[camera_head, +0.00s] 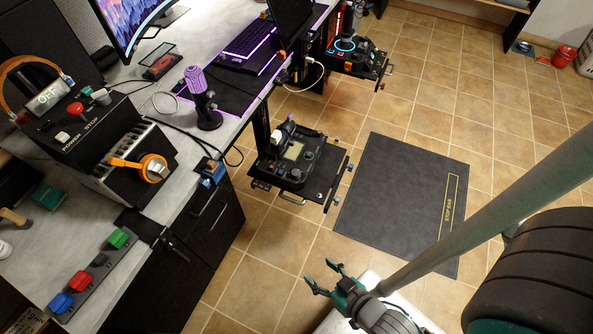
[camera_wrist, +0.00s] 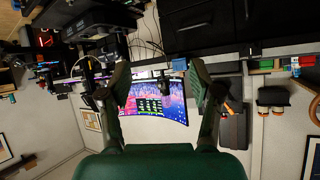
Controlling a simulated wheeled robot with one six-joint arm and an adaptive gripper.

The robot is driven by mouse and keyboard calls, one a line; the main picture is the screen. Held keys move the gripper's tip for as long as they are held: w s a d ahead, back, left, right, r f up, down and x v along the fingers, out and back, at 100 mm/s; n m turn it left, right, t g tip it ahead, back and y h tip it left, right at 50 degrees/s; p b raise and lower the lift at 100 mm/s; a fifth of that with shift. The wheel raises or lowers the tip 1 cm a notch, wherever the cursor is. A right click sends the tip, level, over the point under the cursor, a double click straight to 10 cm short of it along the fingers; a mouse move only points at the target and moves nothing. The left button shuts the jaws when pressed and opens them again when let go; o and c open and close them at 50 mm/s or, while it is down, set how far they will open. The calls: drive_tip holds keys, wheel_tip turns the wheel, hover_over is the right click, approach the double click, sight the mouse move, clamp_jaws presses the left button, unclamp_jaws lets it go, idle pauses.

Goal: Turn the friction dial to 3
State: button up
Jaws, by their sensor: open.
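A black unit with silver sides (camera_head: 125,178) stands on the left desk, with an orange lever and a round silver-and-orange knob (camera_head: 154,168) on its front. This knob may be the friction dial; its numbers are too small to read. My gripper (camera_head: 323,275) is open and empty, above the tiled floor at bottom centre, well right of the desk and apart from the unit. In the wrist view my gripper's two fingers (camera_wrist: 160,88) stand wide apart with nothing between them. That view is upside down and shows the monitor beyond; I cannot make out the dial there.
A black control box (camera_head: 85,125) with an "OFF" display stands behind the unit. A purple microphone (camera_head: 200,97) and coloured blocks (camera_head: 85,275) are on the desk. A joystick platform (camera_head: 300,170) juts over the floor. A dark mat (camera_head: 400,195) lies on open tiles.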

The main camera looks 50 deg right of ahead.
drive_tip(key=w+d+f+m+g, duration=0.3)
drive_tip(key=w+d+f, duration=0.1)
drive_tip(key=w+f, duration=0.65)
wheel_tip(320, 180, up, 7)
drive_tip(key=m+g+y, duration=0.1)
drive_tip(key=m+g, duration=0.6)
drive_tip(key=g, duration=0.2)
hover_over(296, 172)
wheel_tip(296, 172, down, 10)
drive_tip(key=shift+f, duration=0.15)
drive_tip(key=c, duration=1.1)
drive_tip(key=shift+c, duration=0.2)
